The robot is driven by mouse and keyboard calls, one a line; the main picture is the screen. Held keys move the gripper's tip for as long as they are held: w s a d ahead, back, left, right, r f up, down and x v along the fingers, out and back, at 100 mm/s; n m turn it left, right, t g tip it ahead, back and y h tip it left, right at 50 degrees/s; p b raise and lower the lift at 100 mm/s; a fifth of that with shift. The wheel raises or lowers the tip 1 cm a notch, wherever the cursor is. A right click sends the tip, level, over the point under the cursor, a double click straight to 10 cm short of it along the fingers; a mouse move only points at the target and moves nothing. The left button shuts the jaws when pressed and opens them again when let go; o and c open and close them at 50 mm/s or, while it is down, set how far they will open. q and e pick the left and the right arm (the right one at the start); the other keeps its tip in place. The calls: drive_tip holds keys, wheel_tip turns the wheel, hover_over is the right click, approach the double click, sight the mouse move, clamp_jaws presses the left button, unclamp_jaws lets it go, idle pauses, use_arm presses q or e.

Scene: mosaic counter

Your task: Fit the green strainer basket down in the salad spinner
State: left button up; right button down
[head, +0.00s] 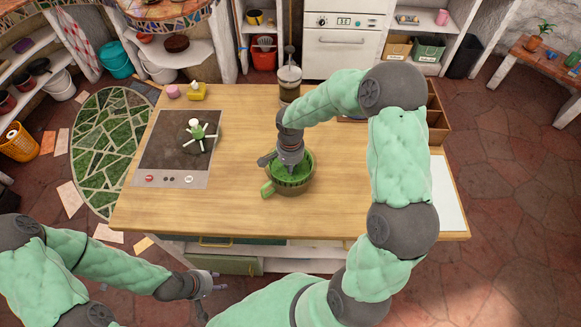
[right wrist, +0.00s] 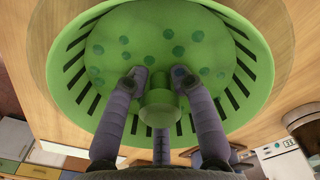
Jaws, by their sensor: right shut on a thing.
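The green strainer basket (right wrist: 235,55) fills most of the right wrist view, with slots around its side and dotted holes in its floor. My right gripper (right wrist: 160,85) has its fingers around the basket's central knob (right wrist: 160,108). In the head view, my right gripper (head: 290,167) points down into the basket. The salad spinner (head: 290,187) is the round bowl on the counter around or just under the basket, with a green handle (head: 267,188) at its left. I cannot tell how deep the basket sits. My left gripper (head: 213,283) is open and empty, in front of the counter.
The wooden counter (head: 360,205) has free room right and left of the spinner. A cooktop (head: 165,150) at left holds a green and white object with several arms (head: 197,131). A jar-like container (head: 289,82) stands at the back edge, near my right arm. A yellow item (head: 197,92) sits back left.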

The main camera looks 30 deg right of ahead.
drive_tip(key=shift+f+b, duration=1.65)
drive_tip(key=shift+f, duration=0.1)
idle(0.9)
drive_tip(key=c, duration=1)
unclamp_jaws()
drive_tip(key=shift+o, duration=0.2)
drive_tip(key=shift+r, duration=0.15)
wheel_tip(320, 180, up, 12)
drive_tip(key=shift+f, duration=0.1)
